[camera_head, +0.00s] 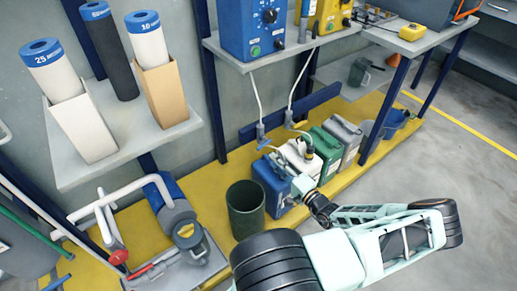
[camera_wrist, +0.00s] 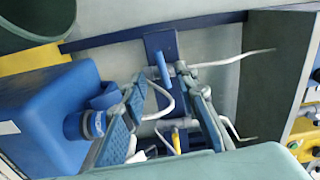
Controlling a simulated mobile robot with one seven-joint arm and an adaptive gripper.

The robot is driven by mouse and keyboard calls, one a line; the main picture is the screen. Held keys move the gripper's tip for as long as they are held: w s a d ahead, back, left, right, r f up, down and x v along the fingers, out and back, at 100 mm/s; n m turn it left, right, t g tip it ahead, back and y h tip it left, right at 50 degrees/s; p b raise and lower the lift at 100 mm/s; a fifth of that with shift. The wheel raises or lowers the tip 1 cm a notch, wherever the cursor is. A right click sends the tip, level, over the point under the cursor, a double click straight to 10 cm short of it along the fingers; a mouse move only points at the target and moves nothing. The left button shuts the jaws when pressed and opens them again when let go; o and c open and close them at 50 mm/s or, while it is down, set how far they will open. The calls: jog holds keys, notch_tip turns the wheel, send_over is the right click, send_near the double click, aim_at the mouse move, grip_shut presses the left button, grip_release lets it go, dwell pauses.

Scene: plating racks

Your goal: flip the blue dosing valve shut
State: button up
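The blue dosing valve (camera_head: 263,142) hangs on a grey hose fitting below the shelf, above the blue canister, in the head view. In the wrist view its blue lever (camera_wrist: 163,70) stands out in front of a dark blue bracket, ahead of my fingertips. My gripper (camera_wrist: 168,88) is open there, one finger on each side of the lever's line. The lever appears clear of both fingers, but I cannot tell the exact depth. In the head view my fingers are hard to make out among the canisters. A yellow-handled valve (camera_head: 292,124) sits to the right of the blue one.
The blue canister (camera_head: 272,183) stands under the valves, close to my left finger in the wrist view (camera_wrist: 45,115). White, green (camera_head: 326,150) and grey canisters stand to its right. A dark green bin (camera_head: 246,208) stands to its left. A shelf with dosing pumps (camera_head: 254,30) overhangs the area.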

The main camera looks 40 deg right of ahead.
aim_at(260, 146)
jog(key=w+b, duration=0.1)
jog(key=w, duration=0.2)
jog(key=w+b, duration=0.1)
jog(key=w, duration=0.2)
jog(key=w+d, duration=0.1)
jog(key=w, duration=0.2)
jog(key=shift+w+b, duration=0.4)
grip_shut()
